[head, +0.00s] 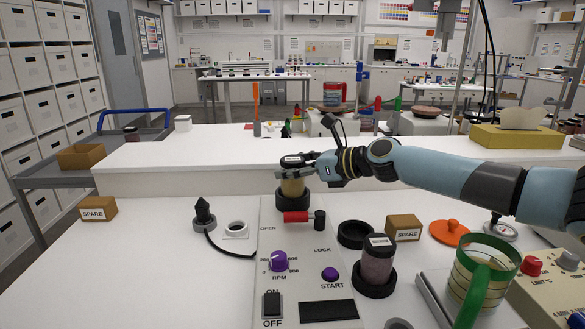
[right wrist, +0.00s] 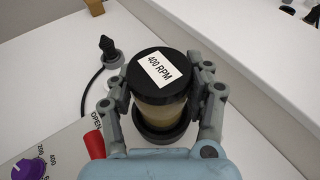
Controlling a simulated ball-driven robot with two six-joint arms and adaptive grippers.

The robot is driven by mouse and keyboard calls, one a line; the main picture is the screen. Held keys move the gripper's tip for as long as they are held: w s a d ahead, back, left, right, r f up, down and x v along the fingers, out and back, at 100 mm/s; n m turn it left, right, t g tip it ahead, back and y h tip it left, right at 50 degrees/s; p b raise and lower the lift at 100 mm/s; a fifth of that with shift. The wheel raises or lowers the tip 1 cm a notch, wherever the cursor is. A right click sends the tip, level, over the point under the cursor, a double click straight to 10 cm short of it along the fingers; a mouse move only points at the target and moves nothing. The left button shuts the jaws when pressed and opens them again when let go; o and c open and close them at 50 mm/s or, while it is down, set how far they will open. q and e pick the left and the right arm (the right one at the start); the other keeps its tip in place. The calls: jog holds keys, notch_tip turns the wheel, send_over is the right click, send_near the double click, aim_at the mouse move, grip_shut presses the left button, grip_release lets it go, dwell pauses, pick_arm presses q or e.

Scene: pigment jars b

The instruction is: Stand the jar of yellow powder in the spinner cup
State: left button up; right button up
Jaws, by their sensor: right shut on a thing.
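The jar of yellow powder (head: 292,187) has a black lid with a white label, which reads 400 RPM in the right wrist view (right wrist: 160,68). My right gripper (head: 293,172) is shut on it, one finger on each side. The jar is upright, directly at the black spinner cup (head: 291,206) at the back of the control panel. The cup's dark rim also shows around the jar's base in the right wrist view (right wrist: 160,138). I cannot tell whether the base rests on the cup's floor. My left gripper is not in view.
A red lever (head: 297,217) sits just in front of the cup, between OPEN and LOCK. A purple jar (head: 378,262) stands in a black holder, near an empty black ring (head: 356,234). A SPARE box (head: 404,228) and orange lid (head: 449,232) lie right. A raised white ledge (head: 200,181) runs behind.

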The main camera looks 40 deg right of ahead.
jog(key=shift+f+b, duration=0.8)
jog(key=shift+f, duration=0.35)
jog(key=o, duration=1.3)
jog(key=shift+r, duration=0.3)
notch_tip(320, 180, up, 9)
jog(key=shift+r, duration=0.2)
